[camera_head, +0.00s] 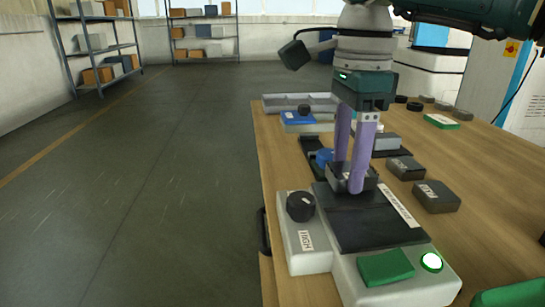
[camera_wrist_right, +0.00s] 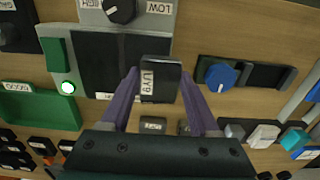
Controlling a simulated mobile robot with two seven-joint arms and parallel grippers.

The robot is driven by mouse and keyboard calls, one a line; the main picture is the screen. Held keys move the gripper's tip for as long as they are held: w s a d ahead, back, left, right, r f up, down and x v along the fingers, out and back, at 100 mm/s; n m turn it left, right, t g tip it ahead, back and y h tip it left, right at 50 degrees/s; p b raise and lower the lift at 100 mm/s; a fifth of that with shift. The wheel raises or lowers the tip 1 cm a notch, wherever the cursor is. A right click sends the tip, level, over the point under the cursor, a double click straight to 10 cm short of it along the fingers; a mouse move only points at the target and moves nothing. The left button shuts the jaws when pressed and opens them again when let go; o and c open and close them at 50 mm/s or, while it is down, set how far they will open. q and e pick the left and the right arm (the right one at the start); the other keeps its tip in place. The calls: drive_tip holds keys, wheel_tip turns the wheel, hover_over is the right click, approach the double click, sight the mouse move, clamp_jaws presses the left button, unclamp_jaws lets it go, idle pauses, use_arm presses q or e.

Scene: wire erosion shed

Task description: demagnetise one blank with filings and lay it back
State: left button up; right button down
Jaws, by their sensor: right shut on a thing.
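My right gripper (camera_head: 355,186) has purple fingers shut on a dark labelled blank (camera_head: 344,177). The blank also shows between the fingertips in the right wrist view (camera_wrist_right: 160,76). It is at the far end of the demagnetiser's black plate (camera_head: 372,228); whether it touches the plate I cannot tell. The pale demagnetiser (camera_head: 310,262) has a black knob (camera_head: 300,206) with HIGH and LOW labels, a green switch (camera_head: 386,267) and a glowing green lamp (camera_head: 431,262). No filings can be made out. My left gripper is not in view.
Two loose dark blanks (camera_head: 436,196) (camera_head: 405,168) lie right of the gripper. A blue-knobbed device with a black channel (camera_wrist_right: 220,77) is beside the demagnetiser. A green tray marked GOOD (camera_wrist_right: 40,103) is nearby. A grey tray (camera_head: 285,103) stands at the bench's far end.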

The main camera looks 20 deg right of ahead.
sight(346, 169)
drive_tip(key=shift+r, duration=0.1)
drive_tip(key=shift+r+p, duration=3.15)
drive_tip(key=shift+r, duration=0.55)
